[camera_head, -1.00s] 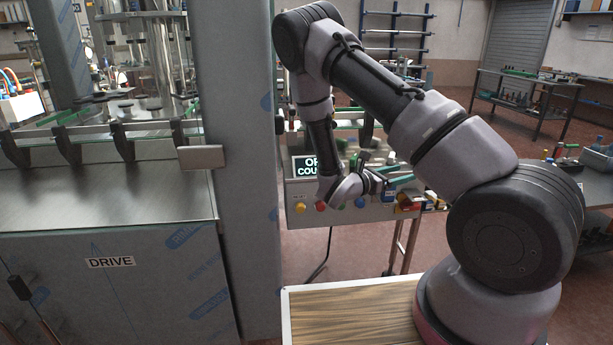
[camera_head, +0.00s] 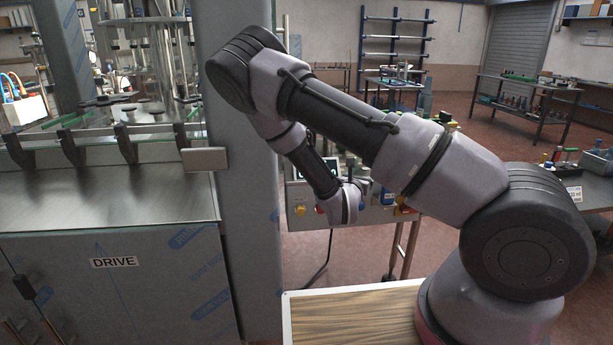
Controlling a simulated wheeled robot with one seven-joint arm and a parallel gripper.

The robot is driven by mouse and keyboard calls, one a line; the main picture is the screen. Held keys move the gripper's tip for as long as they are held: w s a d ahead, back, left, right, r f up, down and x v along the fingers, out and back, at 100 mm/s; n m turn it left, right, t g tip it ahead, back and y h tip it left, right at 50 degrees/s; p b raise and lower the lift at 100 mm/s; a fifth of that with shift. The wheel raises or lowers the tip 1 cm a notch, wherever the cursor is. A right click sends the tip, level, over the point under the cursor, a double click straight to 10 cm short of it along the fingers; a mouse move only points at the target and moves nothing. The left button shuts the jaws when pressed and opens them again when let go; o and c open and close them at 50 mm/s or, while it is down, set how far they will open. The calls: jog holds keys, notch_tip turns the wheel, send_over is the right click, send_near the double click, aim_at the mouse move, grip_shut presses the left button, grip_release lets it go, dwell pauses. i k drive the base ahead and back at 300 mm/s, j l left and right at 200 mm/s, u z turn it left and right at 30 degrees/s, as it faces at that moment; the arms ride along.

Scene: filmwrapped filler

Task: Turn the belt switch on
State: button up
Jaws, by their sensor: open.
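The control panel (camera_head: 374,216) stands behind my arm, with a yellow button (camera_head: 300,210) at its left and a blue button (camera_head: 387,198) at its right. No belt label is readable, so I cannot tell which control is the belt switch. My gripper (camera_head: 366,185) is small in view, open, in front of the panel and left of the blue button. I cannot tell whether it touches anything. A steel cabinet marked DRIVE (camera_head: 113,262) stands at the left, with a black handle (camera_head: 23,286).
A grey post (camera_head: 252,240) stands between the cabinet and the panel. A wood-topped surface (camera_head: 350,315) lies in front, beside my base. A bench with bottles (camera_head: 597,160) is at the right.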

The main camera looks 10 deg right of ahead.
aim_at(404, 209)
jog(key=i+l+u, duration=0.1)
jog(key=l+u, duration=0.3)
jog(key=l, duration=0.15)
jog(key=l+u, duration=0.45)
jog(key=k+l+u, duration=0.1)
jog(key=l+u, duration=0.3)
jog(key=l, duration=0.2)
